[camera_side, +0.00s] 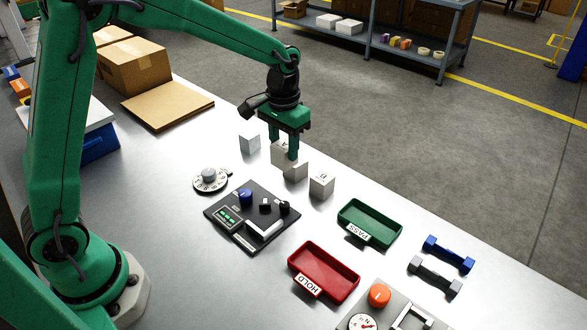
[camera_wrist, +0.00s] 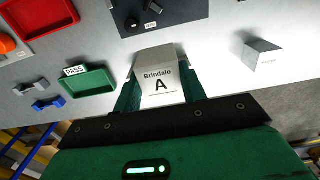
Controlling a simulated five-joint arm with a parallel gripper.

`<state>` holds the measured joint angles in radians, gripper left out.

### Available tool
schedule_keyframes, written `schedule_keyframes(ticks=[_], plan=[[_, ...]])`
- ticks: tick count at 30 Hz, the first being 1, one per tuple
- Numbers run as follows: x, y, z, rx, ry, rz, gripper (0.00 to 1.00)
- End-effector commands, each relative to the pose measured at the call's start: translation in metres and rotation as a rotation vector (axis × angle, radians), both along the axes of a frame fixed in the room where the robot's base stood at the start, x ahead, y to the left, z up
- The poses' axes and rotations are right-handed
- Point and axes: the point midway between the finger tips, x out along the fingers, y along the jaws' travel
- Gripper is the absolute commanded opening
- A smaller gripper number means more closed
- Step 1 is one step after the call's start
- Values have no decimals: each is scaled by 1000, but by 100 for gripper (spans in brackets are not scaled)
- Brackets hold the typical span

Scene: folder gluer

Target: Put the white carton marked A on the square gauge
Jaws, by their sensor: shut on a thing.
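My gripper (camera_wrist: 163,95) is shut on the white carton marked A (camera_wrist: 160,84), with a finger on either side of it. The carton's face reads "Brindalo" and "A" in the wrist view. In the side view my gripper (camera_side: 283,146) points down over the far side of the table, and its near finger covers part of the pale carton (camera_side: 279,153). A pale block (camera_side: 296,171) shows just below that finger; I cannot tell whether it is separate. I cannot clearly identify the square gauge. A pale angular block (camera_wrist: 262,54) with small unreadable text stands apart at the right.
A white block (camera_side: 250,143) stands left of my gripper and a marked block (camera_side: 321,186) stands right. The table's far edge is close.

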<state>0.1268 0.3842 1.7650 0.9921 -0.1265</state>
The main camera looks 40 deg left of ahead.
Motion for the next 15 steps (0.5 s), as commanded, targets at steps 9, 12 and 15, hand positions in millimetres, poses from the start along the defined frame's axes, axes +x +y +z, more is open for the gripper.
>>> schedule_keyframes(ticks=[9, 12, 15], plan=[[-54, -23, -16, 0, 1, -3, 20], [-72, -28, -21, 0, 1, -3, 20], [-86, -31, -26, 0, 0, -1, 20]])
